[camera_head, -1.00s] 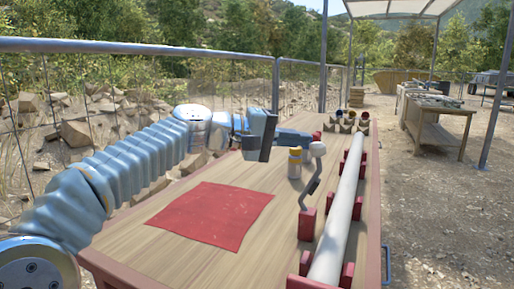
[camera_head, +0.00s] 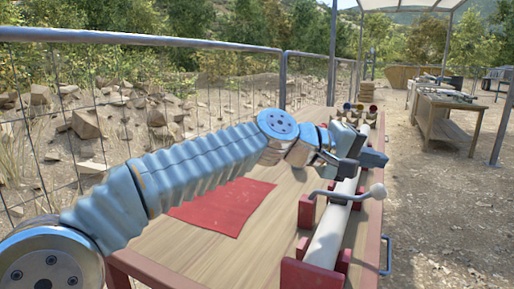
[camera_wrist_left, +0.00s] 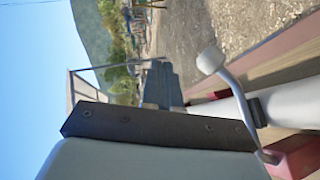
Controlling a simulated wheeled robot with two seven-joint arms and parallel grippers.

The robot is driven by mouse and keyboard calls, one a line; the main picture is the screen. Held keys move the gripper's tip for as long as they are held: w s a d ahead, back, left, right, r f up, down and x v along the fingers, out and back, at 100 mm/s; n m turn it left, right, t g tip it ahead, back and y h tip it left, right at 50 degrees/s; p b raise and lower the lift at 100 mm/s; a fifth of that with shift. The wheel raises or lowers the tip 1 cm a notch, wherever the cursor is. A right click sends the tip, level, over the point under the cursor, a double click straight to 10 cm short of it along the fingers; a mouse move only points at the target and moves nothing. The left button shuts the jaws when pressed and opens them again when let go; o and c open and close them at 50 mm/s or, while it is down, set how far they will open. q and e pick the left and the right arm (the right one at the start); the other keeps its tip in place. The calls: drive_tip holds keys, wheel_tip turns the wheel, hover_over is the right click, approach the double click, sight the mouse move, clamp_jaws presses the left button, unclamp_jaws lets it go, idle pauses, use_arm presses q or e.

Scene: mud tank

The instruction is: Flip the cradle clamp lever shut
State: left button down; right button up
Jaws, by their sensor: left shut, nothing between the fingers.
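The cradle clamp lever (camera_head: 345,195) is a bent grey bar with a pale round knob (camera_head: 378,191). It lies across the white pipe (camera_head: 328,236), with its knob out past the pipe's right side. In the left wrist view the lever (camera_wrist_left: 238,90) crosses the pipe, and a dark pad (camera_wrist_left: 257,112) on it appears to rest on the pipe. The pipe lies in red cradle blocks (camera_head: 306,212). My left gripper (camera_head: 370,160) is shut and empty, just beyond and above the lever, apart from the knob. My right gripper is out of view.
A red cloth (camera_head: 225,208) lies on the wooden table (camera_head: 190,250), partly behind my left arm. Several small coloured-top items (camera_head: 360,108) stand at the table's far end. A wire fence (camera_head: 100,110) runs along the left. Another table (camera_head: 447,115) stands farther back.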

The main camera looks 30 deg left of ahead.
use_arm(q)
drive_tip(key=shift+w+d+f+b, duration=0.1)
drive_tip(key=shift+d+f+b, duration=0.35)
drive_tip(key=shift+d+f, duration=0.35)
drive_tip(key=shift+d+f+b, duration=0.45)
drive_tip(key=shift+d+f, duration=0.15)
drive_tip(key=shift+f, duration=0.3)
drive_tip(key=r+p, duration=0.4)
drive_tip(key=shift+w+a+r, duration=0.15)
drive_tip(key=shift+w+r, duration=0.1)
drive_tip(key=shift+r, duration=0.05)
drive_tip(key=s+r+p, duration=0.1)
drive_tip(key=s+r, duration=0.5)
drive_tip(key=r, duration=0.1)
drive_tip(key=shift+a+r, duration=0.15)
drive_tip(key=b, duration=0.2)
hover_over(383, 192)
wheel_tip(383, 192, down, 7)
wheel_tip(383, 192, down, 4)
drive_tip(key=shift+w+a+r+b, duration=0.15)
drive_tip(key=shift+r+b, duration=0.1)
drive_tip(key=shift+b, duration=0.6)
drive_tip(key=shift+f+b, duration=0.7)
drive_tip(key=shift+f, duration=0.05)
